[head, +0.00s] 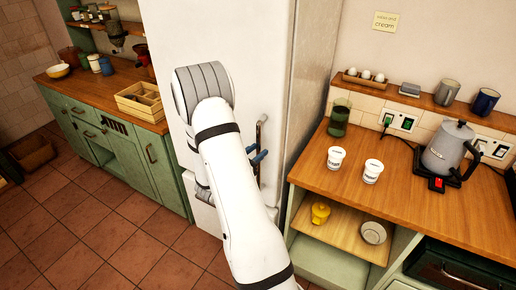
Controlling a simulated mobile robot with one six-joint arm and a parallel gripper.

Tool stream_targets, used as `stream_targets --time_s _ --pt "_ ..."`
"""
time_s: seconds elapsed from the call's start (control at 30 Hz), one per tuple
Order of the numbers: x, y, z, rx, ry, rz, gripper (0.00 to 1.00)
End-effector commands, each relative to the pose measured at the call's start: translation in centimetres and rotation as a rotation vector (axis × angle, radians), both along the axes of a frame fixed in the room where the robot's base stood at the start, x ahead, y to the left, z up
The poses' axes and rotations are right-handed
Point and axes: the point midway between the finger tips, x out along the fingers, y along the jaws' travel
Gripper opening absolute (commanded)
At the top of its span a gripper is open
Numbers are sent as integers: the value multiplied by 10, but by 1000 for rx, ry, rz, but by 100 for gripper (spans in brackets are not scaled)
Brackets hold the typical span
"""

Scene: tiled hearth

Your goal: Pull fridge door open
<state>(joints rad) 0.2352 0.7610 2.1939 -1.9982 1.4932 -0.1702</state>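The tall white fridge (228,28) stands in the middle of the head view, between the two counters. Its door front faces me, and I see no gap along the visible door edge. A dark upright handle (262,131) shows on the door's right part, just right of my white arm. My gripper (257,156) is at the handle's lower part, with bluish finger parts showing beside it. My arm hides most of the gripper and the middle of the door, so I cannot tell whether the fingers are closed around the handle.
A wooden counter (410,185) with two white cups, a green jar and a grey kettle (448,148) stands close on the right. Green cabinets (118,150) with a wooden crate on top stand left of the fridge. The tiled floor (75,235) at front left is clear.

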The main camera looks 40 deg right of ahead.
Motion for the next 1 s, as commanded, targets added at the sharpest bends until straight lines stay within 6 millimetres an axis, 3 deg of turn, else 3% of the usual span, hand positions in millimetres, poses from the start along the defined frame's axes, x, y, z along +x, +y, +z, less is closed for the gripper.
stream_targets --time_s 0.13,0.43,0.83,1.0 --pt "2 -13 1 0 0 -2 35" --pt "3 -15 0 0 0 0 35" --pt "2 -16 0 1 0 -2 2" --pt "2 -16 0 1 0 -4 0"
